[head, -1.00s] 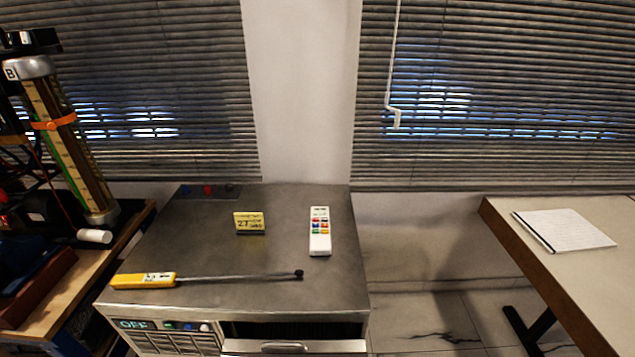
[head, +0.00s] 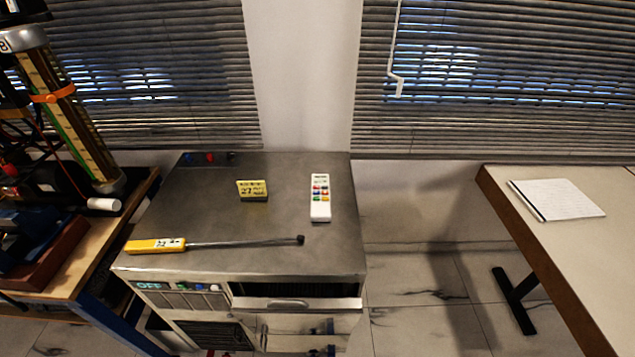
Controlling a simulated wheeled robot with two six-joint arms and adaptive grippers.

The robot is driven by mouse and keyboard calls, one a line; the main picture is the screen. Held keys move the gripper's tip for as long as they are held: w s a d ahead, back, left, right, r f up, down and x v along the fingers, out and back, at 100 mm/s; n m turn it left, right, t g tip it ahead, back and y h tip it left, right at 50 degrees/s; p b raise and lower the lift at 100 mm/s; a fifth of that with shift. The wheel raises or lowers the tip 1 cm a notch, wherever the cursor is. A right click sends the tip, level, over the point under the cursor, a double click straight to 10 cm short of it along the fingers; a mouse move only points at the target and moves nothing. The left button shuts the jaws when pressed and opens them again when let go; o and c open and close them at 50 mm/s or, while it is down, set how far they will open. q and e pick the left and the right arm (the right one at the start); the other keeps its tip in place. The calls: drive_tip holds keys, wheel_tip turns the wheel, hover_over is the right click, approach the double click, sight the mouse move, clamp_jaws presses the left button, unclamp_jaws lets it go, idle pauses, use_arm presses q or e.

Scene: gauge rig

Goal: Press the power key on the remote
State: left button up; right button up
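The white remote (head: 320,210) lies flat on the grey metal top of the cabinet (head: 290,245), right of its middle. Its upper half bears several small coloured keys in red, green, blue and yellow. The marks near its far end are too small to read, so I cannot tell which key is power. Neither of my grippers is in view, and nothing covers the remote.
A yellow tag (head: 252,190) stands left of the remote. A yellow-handled rod (head: 155,246) lies along the front. An open drawer (head: 290,304) juts from the cabinet. A cluttered bench is at left; a table (head: 560,240) with a notepad (head: 556,200) is at right.

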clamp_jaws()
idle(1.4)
